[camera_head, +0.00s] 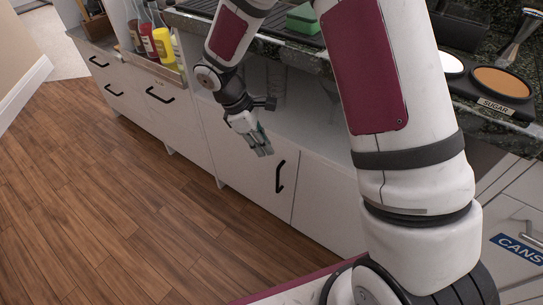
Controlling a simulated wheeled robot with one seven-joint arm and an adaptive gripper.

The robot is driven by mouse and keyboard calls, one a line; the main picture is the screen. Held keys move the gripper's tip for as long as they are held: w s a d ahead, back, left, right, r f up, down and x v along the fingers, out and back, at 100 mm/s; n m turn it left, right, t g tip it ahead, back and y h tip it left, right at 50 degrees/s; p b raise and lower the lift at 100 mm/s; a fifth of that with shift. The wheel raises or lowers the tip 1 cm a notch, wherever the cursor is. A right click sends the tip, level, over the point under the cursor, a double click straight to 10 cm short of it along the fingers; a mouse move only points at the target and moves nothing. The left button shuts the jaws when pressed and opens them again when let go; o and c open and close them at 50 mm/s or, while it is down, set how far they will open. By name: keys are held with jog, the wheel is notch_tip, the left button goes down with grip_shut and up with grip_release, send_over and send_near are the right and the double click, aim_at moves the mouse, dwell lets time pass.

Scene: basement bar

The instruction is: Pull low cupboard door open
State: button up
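A low white cupboard door (240,180) is below an open recess under the counter. It has a black vertical handle (280,176) near its right edge and looks shut. A second white door (325,205) is to its right, partly hidden by my arm. My gripper (262,148) hangs in front of the upper part of the left door, just up and left of the handle. It appears apart from the handle, with nothing seen in it. The fingers are small and overlap, so their opening is unclear.
White drawers (130,88) with black handles continue to the left. Bottles (163,45) stand in a tray above them. The dark counter (285,55) overhangs the recess and holds a green sponge (302,18). The wooden floor (110,210) before the cupboard is clear.

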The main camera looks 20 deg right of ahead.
aim_at(278, 176)
jog(key=shift+n, duration=0.3)
jog(key=b+x, duration=0.2)
jog(key=x, duration=0.3)
jog(key=a+b+x, duration=0.1)
jog(key=b+x, duration=0.1)
jog(key=x, duration=0.3)
jog(key=w+b+x, duration=0.1)
jog(key=b+x, duration=0.1)
jog(key=x, duration=0.3)
jog(key=shift+a+f, duration=0.3)
jog(key=shift+f, duration=0.25)
grip_shut()
